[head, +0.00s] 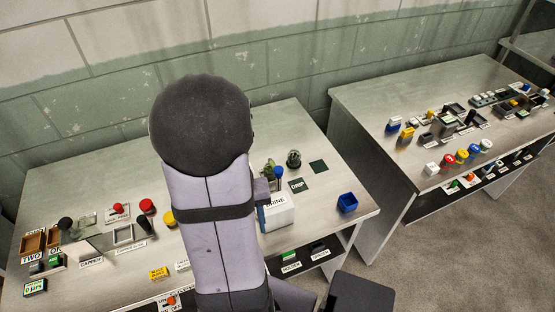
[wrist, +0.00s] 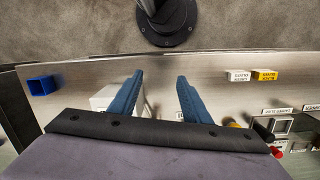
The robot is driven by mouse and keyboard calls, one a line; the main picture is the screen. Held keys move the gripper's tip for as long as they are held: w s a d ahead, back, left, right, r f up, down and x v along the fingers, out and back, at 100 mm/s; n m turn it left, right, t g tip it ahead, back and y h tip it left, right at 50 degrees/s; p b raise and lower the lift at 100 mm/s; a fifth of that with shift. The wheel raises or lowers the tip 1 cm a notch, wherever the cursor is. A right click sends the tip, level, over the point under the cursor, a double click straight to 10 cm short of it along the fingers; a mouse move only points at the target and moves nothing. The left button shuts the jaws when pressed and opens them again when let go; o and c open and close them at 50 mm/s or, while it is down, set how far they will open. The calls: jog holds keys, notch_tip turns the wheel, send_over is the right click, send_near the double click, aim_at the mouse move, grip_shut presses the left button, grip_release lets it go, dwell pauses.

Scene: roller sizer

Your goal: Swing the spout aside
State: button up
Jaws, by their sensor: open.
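I cannot make out a spout for certain in either view. A white box labelled "BRINE" (head: 280,214) stands on the left table, just right of my arm. A blue-topped part (head: 278,173) rises behind it. My gripper (wrist: 160,76) is open in the wrist view, its two blue fingers apart with nothing seen held between them. The white box (wrist: 104,97) shows partly behind the left finger. In the head view my arm hides most of the gripper, and only a sliver of blue shows beside the box.
A blue bin (head: 347,203) stands near the right edge of the left table. A dark square (head: 319,166) and a "DRIP" label (head: 297,185) lie behind the box. A second table (head: 375,105) is at right.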

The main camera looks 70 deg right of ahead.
aim_at(278, 169)
jog(key=d, duration=0.3)
jog(key=s+d+r+m+h, duration=0.1)
jog(key=d, duration=0.2)
jog(key=s+d+m+h+p, duration=0.1)
jog(key=d, duration=0.3)
jog(key=shift+s+r, duration=0.2)
jog(key=shift+r, duration=0.1)
jog(key=w+d+r+m+h, duration=0.1)
jog(key=d+m, duration=0.1)
jog(key=d, duration=0.2)
jog(key=w+d+r+m+t+h, duration=0.1)
jog(key=w+d+r+m+h, duration=0.1)
jog(key=d, duration=0.3)
jog(key=shift+w+r+m, duration=0.25)
jog(key=shift+r+m, duration=0.05)
jog(key=shift+m, duration=0.1)
jog(key=shift+d, duration=0.1)
jog(key=shift+x, duration=3.7)
grip_shut()
